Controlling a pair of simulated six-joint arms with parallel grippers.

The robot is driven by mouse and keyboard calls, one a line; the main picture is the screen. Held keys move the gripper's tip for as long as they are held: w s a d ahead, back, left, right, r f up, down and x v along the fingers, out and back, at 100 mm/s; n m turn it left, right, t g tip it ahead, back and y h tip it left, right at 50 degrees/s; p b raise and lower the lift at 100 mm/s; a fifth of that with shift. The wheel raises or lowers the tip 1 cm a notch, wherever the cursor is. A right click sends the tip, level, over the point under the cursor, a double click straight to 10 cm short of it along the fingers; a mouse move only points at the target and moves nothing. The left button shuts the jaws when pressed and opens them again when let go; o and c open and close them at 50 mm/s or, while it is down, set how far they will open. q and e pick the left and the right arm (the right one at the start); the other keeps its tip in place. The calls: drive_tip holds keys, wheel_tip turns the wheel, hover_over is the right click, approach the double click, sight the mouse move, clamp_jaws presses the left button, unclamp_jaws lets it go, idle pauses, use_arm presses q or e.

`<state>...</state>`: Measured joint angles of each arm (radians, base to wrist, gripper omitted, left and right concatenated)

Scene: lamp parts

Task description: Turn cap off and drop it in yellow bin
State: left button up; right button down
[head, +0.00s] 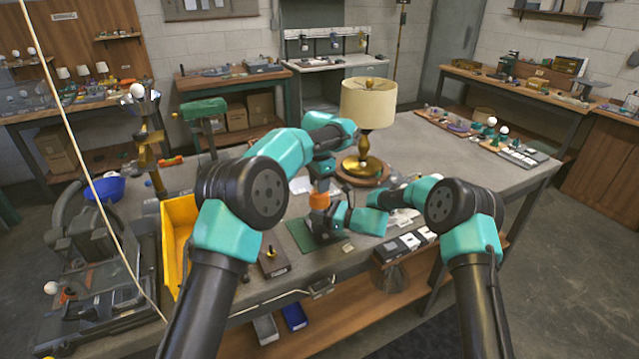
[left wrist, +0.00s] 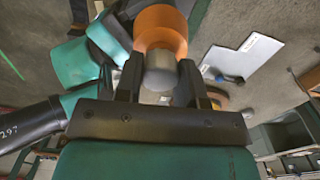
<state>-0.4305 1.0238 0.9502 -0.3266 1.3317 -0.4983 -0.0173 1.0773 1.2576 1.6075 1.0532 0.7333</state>
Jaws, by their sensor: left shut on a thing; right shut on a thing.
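An orange cylinder (head: 319,201) stands above the bench between my two grippers, and it also shows in the left wrist view (left wrist: 160,28). A grey round cap (left wrist: 160,72) sits at its end, between the dark fingers of my left gripper (head: 322,178), which is shut on it from above. My right gripper (head: 321,217) is below, shut on the orange cylinder. Its fingers are partly hidden in the head view. The yellow bin (head: 176,243) is at the left edge of the bench, partly hidden behind my left arm.
A lamp with a cream shade (head: 368,103) stands on a round wooden base behind my grippers. A green mat (head: 303,237) lies under them. A small wooden block with a knob (head: 272,263) is at the front edge.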

use_arm(q)
drive_tip(key=n, duration=1.5)
drive_tip(key=shift+n, duration=0.4)
drive_tip(key=n, duration=0.7)
drive_tip(key=shift+r+n, duration=0.1)
drive_tip(key=shift+n, duration=0.3)
drive_tip(key=n, duration=0.7)
drive_tip(key=shift+r, duration=0.4)
